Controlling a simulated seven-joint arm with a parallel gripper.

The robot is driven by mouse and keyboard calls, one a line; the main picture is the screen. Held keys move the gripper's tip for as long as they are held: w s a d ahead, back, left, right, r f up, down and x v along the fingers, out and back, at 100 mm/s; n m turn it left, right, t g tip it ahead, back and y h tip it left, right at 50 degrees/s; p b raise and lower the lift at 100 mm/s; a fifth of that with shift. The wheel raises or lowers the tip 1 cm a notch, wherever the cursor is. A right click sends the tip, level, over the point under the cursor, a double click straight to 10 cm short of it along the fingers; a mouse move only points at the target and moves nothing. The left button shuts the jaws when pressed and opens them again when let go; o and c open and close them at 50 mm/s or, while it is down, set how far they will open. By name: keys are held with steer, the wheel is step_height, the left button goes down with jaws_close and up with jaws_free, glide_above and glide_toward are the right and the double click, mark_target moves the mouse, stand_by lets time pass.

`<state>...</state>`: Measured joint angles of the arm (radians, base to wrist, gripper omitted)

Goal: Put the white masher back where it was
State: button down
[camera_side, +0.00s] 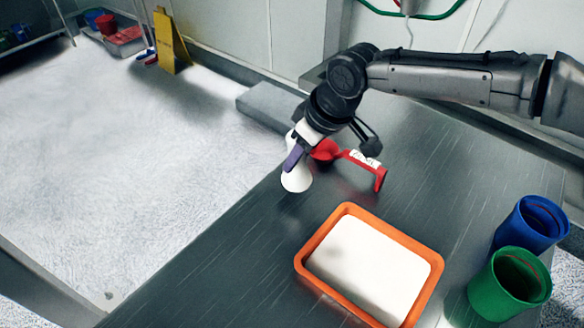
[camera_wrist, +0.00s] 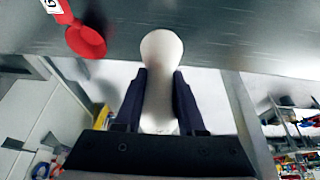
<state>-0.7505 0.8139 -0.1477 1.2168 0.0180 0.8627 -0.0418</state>
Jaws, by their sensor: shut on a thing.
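The white masher (camera_side: 297,181) is upright near the left edge of the steel table, in the side view. My gripper (camera_side: 296,158) is shut on its narrow upper part, with a finger on each side. In the wrist view the masher (camera_wrist: 161,48) stands between the two dark fingers of my gripper (camera_wrist: 160,78), its rounded wide end beyond the fingertips. I cannot tell whether its base touches the table or hangs just above it.
A red scoop (camera_side: 372,168) with a white label lies just right of the masher. An orange tray (camera_side: 310,279) of white powder sits in front. Blue (camera_side: 527,226) and green (camera_side: 503,287) cups stand at the right. A grey block (camera_side: 270,104) lies behind.

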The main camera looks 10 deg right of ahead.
steer(key=shift+w+a+f, duration=0.3)
steer(key=shift+w+f, duration=0.05)
steer(key=shift+f, duration=0.15)
steer(key=shift+w+a+f, duration=0.3)
steer(key=shift+f, duration=1.55)
steer(key=shift+f, duration=0.2)
steer(key=c, duration=0.5)
jaws_free()
steer(key=shift+d, duration=0.1)
steer(key=v, duration=1.2)
steer(key=shift+r, duration=0.1)
